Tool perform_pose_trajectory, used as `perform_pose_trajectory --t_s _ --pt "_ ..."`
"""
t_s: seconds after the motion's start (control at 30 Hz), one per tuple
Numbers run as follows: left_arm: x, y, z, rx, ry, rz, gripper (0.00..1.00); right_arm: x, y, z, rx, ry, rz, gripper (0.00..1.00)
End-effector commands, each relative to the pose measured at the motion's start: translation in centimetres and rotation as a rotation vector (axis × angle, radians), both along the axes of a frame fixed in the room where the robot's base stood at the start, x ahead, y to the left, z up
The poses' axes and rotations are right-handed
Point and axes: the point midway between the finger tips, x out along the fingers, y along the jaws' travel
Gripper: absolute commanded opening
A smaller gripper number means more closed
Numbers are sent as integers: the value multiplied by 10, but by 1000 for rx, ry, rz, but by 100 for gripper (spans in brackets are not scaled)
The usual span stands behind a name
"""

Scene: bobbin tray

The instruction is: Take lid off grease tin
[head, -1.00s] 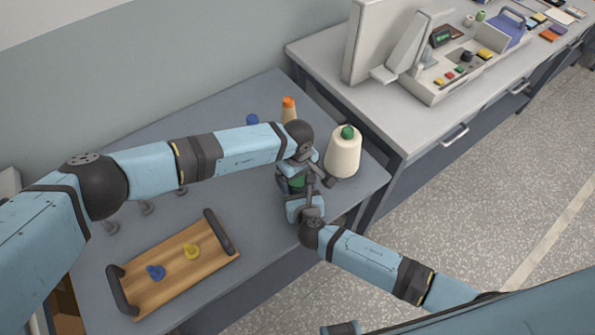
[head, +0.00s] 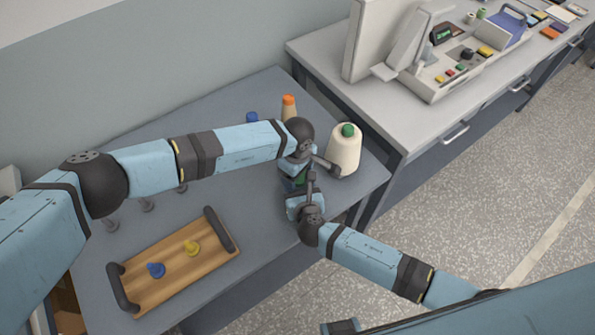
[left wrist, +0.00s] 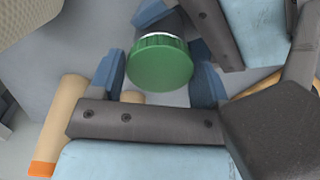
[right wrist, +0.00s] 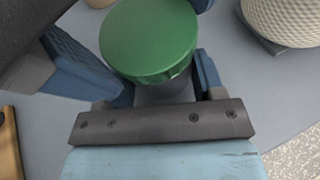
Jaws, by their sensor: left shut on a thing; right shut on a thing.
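The grease tin shows in the right wrist view as a grey body (right wrist: 165,93) under a round green lid (right wrist: 150,38). The lid also shows in the left wrist view (left wrist: 160,62), between the blue fingers of my left gripper (left wrist: 158,80), which is shut on it. A pale band shows at the lid's edge; I cannot tell whether the lid is apart from the tin. My right gripper (right wrist: 160,88) is shut on the tin body below the lid. In the head view the tin is mostly hidden between both grippers.
A cream thread cone (head: 344,152) with a green top stands close right of the grippers. An orange-capped bottle (head: 289,107) stands behind. A wooden tray (head: 170,284) with a blue and a yellow bobbin lies front left. Grey pegs (head: 147,205) stand behind the tray.

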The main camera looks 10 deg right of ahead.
Motion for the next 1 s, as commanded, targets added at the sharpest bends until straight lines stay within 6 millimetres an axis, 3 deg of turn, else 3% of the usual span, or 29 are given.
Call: perform_pose_trajectory --t_s 0.03,0.07,0.17,0.43,0.7,0.87,1.0 --pt "0 -1 1 -2 -1 -1 43 -1 1 0 1 0 2 0" --pt "0 -1 1 -2 -1 -1 76 -1 1 0 1 0 3 0" --pt "0 -1 0 -2 -1 -1 97 -1 1 0 1 0 2 0" --pt "0 0 3 0 0 -3 97 0 -1 0 0 0 -1 0" --pt "0 -1 38 -1 0 -4 97 0 -1 0 -1 0 -1 0" --pt "0 0 46 -1 0 -9 93 0 0 0 0 0 0 0" --pt "2 -1 63 -2 -4 -127 93 0 0 0 0 0 1 0"
